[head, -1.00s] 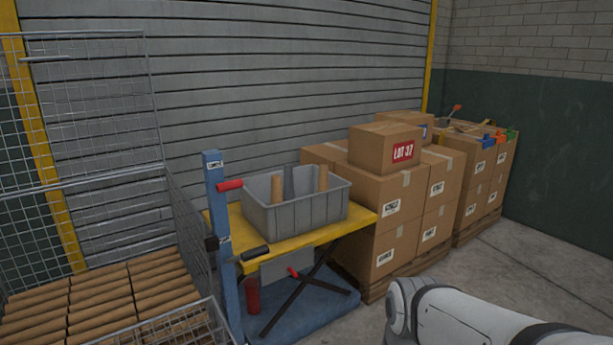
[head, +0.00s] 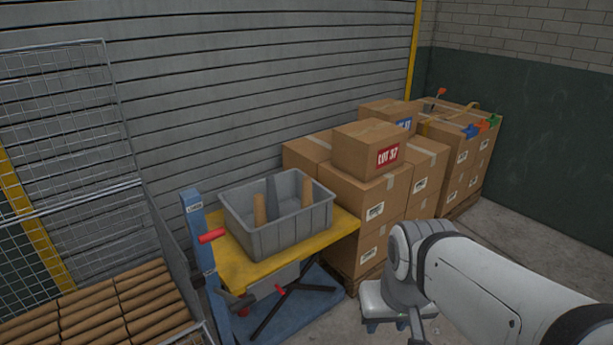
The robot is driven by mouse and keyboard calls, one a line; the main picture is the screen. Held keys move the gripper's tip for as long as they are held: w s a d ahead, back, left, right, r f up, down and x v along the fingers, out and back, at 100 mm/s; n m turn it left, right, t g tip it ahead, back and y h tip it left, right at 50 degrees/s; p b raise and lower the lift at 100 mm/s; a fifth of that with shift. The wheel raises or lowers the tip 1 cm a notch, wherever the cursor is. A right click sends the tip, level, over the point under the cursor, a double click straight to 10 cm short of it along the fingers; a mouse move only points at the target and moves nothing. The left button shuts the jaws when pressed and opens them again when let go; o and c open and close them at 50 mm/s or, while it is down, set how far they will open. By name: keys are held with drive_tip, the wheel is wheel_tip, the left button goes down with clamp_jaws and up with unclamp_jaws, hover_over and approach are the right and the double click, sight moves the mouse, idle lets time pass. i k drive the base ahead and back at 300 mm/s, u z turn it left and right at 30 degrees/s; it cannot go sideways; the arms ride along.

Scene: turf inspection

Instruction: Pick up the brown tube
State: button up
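Two brown tubes stand upright in a grey bin (head: 285,237). The left brown tube (head: 259,209) is near the bin's left side and the right brown tube (head: 307,191) is farther right. Their lower ends are hidden by the bin wall. A grey upright piece (head: 273,198) stands between them. The bin sits on a yellow lift table (head: 235,268). What looks like my gripper (head: 385,325) hangs below my white arm, low in the picture, right of the table and apart from the bin. Its fingers are too unclear to tell open from shut.
Stacked cartons (head: 372,200) on pallets stand right of and behind the table. A wire cage (head: 75,150) with several brown stacked items (head: 100,310) is at left. A blue post with a red handle (head: 212,236) rises at the table's left end. A shutter closes off the back.

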sight(306, 193)
drive_tip(key=z, duration=0.15)
drive_tip(key=i, duration=2.1)
drive_tip(key=u, duration=0.5)
drive_tip(key=k, duration=0.65)
drive_tip(key=u, duration=0.25)
drive_tip(key=i, duration=0.7)
drive_tip(key=z, duration=0.15)
